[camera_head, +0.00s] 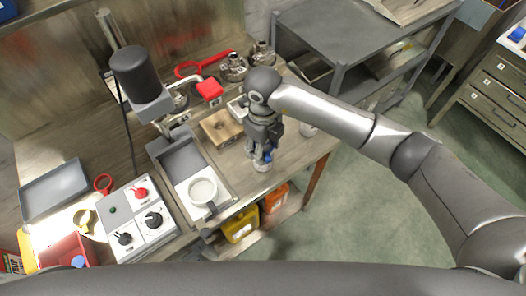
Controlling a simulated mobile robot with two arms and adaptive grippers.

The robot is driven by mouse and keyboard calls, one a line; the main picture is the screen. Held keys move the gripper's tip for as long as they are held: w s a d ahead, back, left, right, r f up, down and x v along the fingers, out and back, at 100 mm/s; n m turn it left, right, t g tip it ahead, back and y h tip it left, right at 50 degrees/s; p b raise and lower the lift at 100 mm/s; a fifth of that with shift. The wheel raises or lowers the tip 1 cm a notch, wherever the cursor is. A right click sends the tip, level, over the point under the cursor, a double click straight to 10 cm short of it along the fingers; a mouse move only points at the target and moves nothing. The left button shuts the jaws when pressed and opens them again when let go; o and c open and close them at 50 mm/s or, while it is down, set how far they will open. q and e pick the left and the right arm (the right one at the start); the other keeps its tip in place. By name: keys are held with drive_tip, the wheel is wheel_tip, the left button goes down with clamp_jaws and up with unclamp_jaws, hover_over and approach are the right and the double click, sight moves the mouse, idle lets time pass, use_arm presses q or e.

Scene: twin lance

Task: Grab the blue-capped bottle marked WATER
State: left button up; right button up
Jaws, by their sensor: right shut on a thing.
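My right gripper (262,160) comes in from the right and points down at the front right part of the wooden bench. It is shut on a small pale bottle (262,167) with a bit of blue at its top. The fingers hide most of the bottle, and no WATER marking can be read. The bottle's lower end is at or just above the bench top; I cannot tell which. My left gripper is not in view.
A grey tray holding a white round dish (202,190) lies left of the gripper. A wooden block (220,128) and a red-capped part (209,90) stand behind. A control box (140,215) is at left. Yellow (240,228) and orange containers sit below the bench. Open floor lies right.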

drive_tip(key=shift+c, duration=1.1)
drive_tip(key=shift+r, duration=0.15)
